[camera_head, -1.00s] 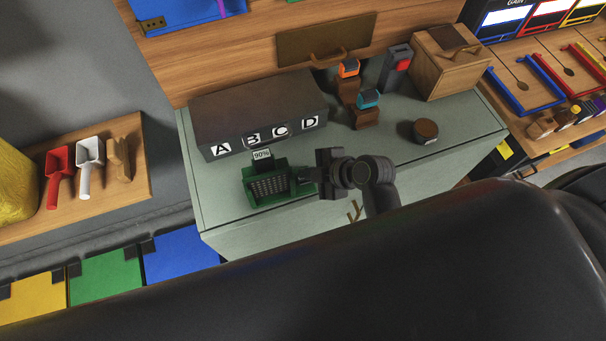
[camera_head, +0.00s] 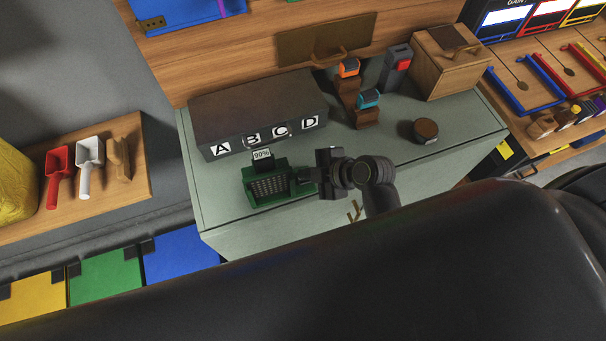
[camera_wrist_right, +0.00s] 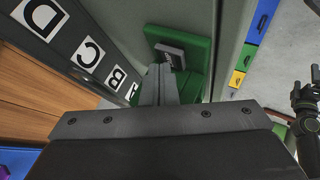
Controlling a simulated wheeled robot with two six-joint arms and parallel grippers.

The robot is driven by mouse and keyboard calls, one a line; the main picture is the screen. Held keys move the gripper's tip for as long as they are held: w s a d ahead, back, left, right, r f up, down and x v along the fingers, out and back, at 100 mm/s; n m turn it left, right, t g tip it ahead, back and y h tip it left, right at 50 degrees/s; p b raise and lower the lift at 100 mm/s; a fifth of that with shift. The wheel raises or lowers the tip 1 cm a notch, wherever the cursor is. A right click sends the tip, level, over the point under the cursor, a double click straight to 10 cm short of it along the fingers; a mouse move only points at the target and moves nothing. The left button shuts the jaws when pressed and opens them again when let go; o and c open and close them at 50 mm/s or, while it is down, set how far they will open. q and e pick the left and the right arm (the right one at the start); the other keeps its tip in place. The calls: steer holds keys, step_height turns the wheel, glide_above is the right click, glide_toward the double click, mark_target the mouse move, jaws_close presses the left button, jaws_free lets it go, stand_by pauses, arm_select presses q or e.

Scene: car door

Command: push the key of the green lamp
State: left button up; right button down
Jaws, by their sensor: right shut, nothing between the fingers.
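The green lamp (camera_head: 253,197) is a small green box with a dark grille and a "90%" tag on top. It sits near the front edge of the grey-green cabinet top. My right gripper (camera_head: 301,178) is shut and empty, with its fingertips at the lamp's right side. In the right wrist view, the shut fingers (camera_wrist_right: 160,72) reach to a dark grey key (camera_wrist_right: 170,50) on the green body (camera_wrist_right: 196,52). I cannot tell whether they touch it or whether it is pressed. A dark jointed part at that view's right edge (camera_wrist_right: 305,103) looks like my left gripper; its jaws are unclear.
A dark box lettered A to D (camera_head: 240,112) stands behind the lamp. A round brown-topped piece (camera_head: 426,130), a wooden box (camera_head: 450,65) and small coloured blocks stand to the right. The cabinet top (camera_head: 213,178) is clear left of the lamp.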

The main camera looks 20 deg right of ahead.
steer(key=shift+f, duration=0.4)
steer(key=shift+r, duration=0.15)
steer(key=shift+r+p, duration=0.3)
steer(key=shift+p, duration=0.15)
step_height(320, 180, up, 6)
steer(key=p, duration=0.6)
steer(key=shift+r, duration=0.1)
steer(key=shift+s, duration=0.1)
stand_by(0.3)
